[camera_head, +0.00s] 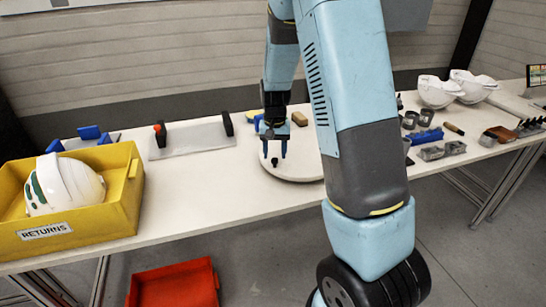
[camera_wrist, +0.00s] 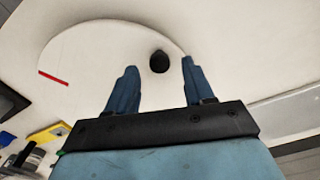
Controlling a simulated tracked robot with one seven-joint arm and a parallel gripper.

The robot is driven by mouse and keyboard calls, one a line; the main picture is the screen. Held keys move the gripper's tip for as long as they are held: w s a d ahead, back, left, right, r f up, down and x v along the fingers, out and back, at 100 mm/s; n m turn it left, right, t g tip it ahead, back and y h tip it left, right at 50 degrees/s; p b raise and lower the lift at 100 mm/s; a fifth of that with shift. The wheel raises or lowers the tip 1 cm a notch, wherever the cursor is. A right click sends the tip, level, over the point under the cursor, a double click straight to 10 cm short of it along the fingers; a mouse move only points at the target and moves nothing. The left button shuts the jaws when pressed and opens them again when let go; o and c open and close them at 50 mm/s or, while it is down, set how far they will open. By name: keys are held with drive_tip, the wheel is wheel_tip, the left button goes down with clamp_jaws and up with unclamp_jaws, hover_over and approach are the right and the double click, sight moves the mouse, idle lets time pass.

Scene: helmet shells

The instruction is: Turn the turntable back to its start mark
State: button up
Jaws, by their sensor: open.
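The turntable (camera_head: 298,172) is a round pale disc on the bench, partly hidden by my arm in the head view. In the wrist view its pale top (camera_wrist: 90,60) fills the middle. A dark knob (camera_wrist: 159,62) stands on it near the rim; it also shows in the head view (camera_head: 275,162). A short red line (camera_wrist: 53,78) lies at the disc's left edge in the wrist view; I cannot tell whether it is on the disc or the table. My gripper (camera_head: 273,153) points down, fingers apart, one on either side of the knob (camera_wrist: 159,62), with no clear contact.
A yellow returns bin (camera_head: 100,222) holding a white helmet (camera_head: 68,186) stands at left. A plate with two dark uprights (camera_head: 190,138) is behind. A tan block (camera_head: 299,118) lies behind the disc. Tools and helmet shells (camera_head: 438,92) crowd the right. A red bin (camera_head: 175,285) is below.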

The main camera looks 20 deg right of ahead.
drive_tip(key=shift+f, duration=1.05)
drive_tip(key=shift+c, duration=0.3)
clamp_jaws()
